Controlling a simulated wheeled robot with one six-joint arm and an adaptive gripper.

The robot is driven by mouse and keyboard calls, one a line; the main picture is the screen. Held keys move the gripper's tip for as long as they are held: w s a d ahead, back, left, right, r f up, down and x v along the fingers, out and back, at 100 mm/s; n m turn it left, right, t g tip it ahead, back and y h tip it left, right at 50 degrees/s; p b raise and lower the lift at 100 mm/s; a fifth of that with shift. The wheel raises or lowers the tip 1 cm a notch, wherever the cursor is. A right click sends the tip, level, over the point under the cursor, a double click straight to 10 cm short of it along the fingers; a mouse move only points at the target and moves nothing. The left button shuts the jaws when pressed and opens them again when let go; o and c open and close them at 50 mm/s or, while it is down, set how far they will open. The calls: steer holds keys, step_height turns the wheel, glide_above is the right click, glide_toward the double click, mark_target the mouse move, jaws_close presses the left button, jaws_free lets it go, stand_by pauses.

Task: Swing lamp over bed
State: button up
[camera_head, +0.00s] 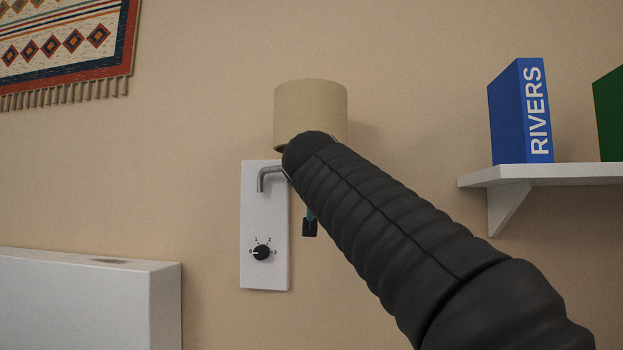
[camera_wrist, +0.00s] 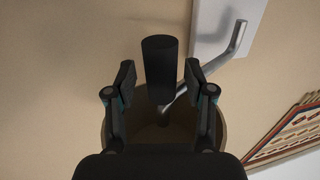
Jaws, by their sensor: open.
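The lamp has a round beige shade (camera_head: 310,108) and a bent metal arm (camera_head: 268,174) coming out of a white wall plate (camera_head: 263,225). In the wrist view, the shade (camera_wrist: 160,135) is seen from below, and the metal arm (camera_wrist: 230,50) runs from the plate to the middle of the shade. A dark cylindrical grip (camera_wrist: 160,55) hangs under the lamp. My gripper (camera_wrist: 160,84) is open, with one finger on each side of the grip and visible gaps. In the head view my arm hides most of the gripper and grip.
The plate carries a black dial (camera_head: 262,253) marked with numbers. A white block, perhaps the headboard (camera_head: 80,300), stands at lower left. A shelf (camera_head: 560,174) at right holds a blue RIVERS book (camera_head: 520,110) and a green one. A patterned hanging (camera_head: 60,50) is at upper left.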

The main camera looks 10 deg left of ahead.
steer(key=s+d, duration=0.1)
steer(key=s, duration=1)
steer(key=shift+s+d, duration=0.15)
steer(key=shift+s, duration=0.25)
step_height(320, 180, down, 13)
steer(key=a+n+g, duration=0.2)
steer(key=n+g, duration=0.2)
steer(key=s+d+f+g, duration=0.2)
steer(key=d+f, duration=0.1)
steer(key=f, duration=0.4)
steer(key=s+d+f+g, duration=0.1)
steer(key=d+f+g, duration=0.1)
steer(key=f, duration=0.6)
steer(key=s+d+f+m+g+h+p, duration=0.1)
steer(key=s+d+f+m+g+p, duration=0.3)
steer(key=s+d+f, duration=1.4)
steer(key=shift+s+d+f+m+h, duration=0.35)
steer(key=shift+s+f+m, duration=0.2)
steer(key=shift+f, duration=0.3)
